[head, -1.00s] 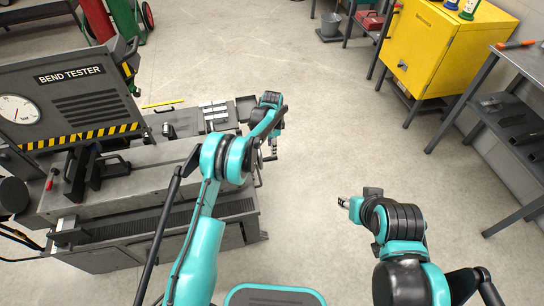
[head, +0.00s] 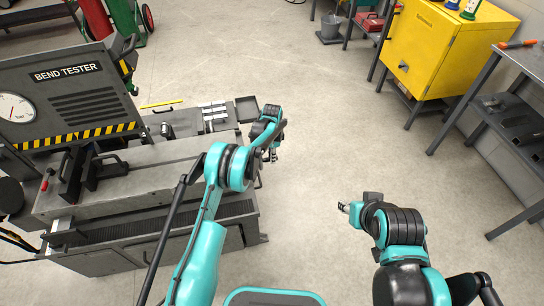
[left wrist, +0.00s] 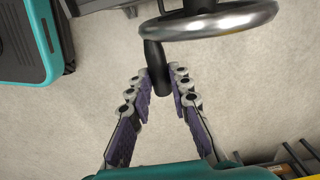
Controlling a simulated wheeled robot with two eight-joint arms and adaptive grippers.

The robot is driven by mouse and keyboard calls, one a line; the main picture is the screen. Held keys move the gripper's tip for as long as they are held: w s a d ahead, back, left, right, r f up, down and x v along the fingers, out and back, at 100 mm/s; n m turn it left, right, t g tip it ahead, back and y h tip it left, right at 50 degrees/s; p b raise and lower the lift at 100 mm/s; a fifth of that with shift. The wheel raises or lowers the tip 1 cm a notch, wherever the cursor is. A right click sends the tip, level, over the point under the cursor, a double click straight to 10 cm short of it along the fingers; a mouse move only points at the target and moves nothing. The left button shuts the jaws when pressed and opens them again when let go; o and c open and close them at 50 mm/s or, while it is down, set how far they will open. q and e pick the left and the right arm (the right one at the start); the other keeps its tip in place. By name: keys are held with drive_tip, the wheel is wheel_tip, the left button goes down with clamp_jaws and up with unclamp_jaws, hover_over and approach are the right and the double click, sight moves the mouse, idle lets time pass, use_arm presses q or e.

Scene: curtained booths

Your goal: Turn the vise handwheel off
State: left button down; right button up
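The vise handwheel shows in the left wrist view as a grey metal rim (left wrist: 210,22) at the top. A black cylindrical handle (left wrist: 158,62) sticks out from it. In the head view, my left gripper (head: 271,154) is at the right end of the bend tester (head: 130,195), and my arm hides most of the wheel. My right gripper (head: 343,207) is over bare floor, away from the machine; its fingers are too small to read.
A yellow cabinet (head: 440,50) stands at the back right, and a grey shelf bench (head: 525,65) at the right edge. The floor between the machine and the cabinet is clear.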

use_arm(q)
drive_tip(key=shift+s+f, duration=0.1)
drive_tip(key=shift+s+d+f+t+y, duration=0.1)
drive_tip(key=shift+s+f+t+y, duration=0.2)
drive_tip(key=shift+f+t, duration=0.6)
drive_tip(key=shift+s+d+f+t+y, duration=0.1)
drive_tip(key=shift+s+f+t+y, duration=0.25)
drive_tip(key=shift+t, duration=0.95)
drive_tip(key=shift+s+d+f+t+y, duration=0.15)
drive_tip(key=shift+f+t+y, duration=0.3)
drive_tip(key=shift+f+t, duration=0.5)
drive_tip(key=shift+r+t, duration=0.15)
drive_tip(key=shift+t, duration=0.1)
drive_tip(key=c, duration=1.4)
unclamp_jaws()
drive_tip(key=v, duration=1.2)
